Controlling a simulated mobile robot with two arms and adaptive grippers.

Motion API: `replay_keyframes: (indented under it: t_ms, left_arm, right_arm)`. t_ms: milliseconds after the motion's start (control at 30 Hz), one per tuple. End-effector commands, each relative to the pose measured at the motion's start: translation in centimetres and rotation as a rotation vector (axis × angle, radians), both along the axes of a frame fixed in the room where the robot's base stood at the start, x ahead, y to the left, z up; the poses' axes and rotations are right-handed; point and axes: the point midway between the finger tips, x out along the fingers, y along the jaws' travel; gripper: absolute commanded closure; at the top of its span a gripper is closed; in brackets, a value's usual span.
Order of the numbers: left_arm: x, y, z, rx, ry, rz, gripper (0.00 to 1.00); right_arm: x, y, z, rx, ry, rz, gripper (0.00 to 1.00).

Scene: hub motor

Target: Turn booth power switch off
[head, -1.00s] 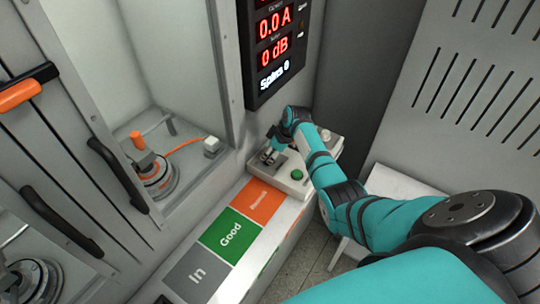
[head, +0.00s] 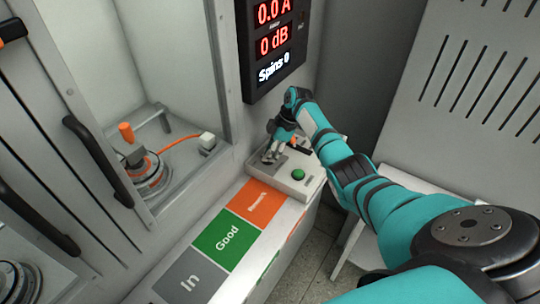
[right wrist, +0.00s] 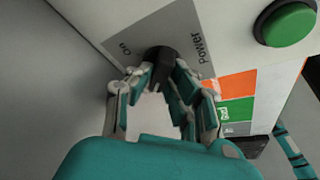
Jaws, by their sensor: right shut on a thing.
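The booth power switch is a black rotary knob (right wrist: 160,58) on a grey label plate (right wrist: 182,22) marked "On" and "Power", seen in the right wrist view. My right gripper (right wrist: 158,76) is shut on the knob, with fingers on both sides of it. In the head view my right gripper (head: 270,155) reaches down onto the light control box (head: 312,188) and hides the knob there. Which way the knob points is hard to tell. My left gripper is not in view.
A green button (head: 298,174) sits beside the gripper on the box. A display (head: 272,50) hangs above, reading 0.0 A, 0 dB and Spins 0. Orange, green (head: 226,238) and grey zones line the ledge. A glass booth with a motor (head: 148,170) is at left.

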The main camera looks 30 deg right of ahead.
Motion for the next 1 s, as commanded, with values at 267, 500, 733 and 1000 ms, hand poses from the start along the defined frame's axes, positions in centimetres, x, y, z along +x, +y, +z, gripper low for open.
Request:
replay_keyframes:
  t_ms: [267,500,733,1000]
  left_arm:
    - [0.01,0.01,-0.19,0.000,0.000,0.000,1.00]
    - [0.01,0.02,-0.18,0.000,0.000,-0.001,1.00]
    - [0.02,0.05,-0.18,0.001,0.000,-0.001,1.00]
    - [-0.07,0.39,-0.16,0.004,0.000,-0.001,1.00]
  right_arm:
    - [-0.21,0.22,-0.36,0.001,0.008,0.018,1.00]
    - [-0.22,0.24,-0.39,0.002,0.007,0.018,0.79]
    - [-0.15,0.18,-0.28,0.001,0.006,0.015,0.61]
    - [-0.09,-0.17,0.36,0.000,0.002,0.012,0.61]
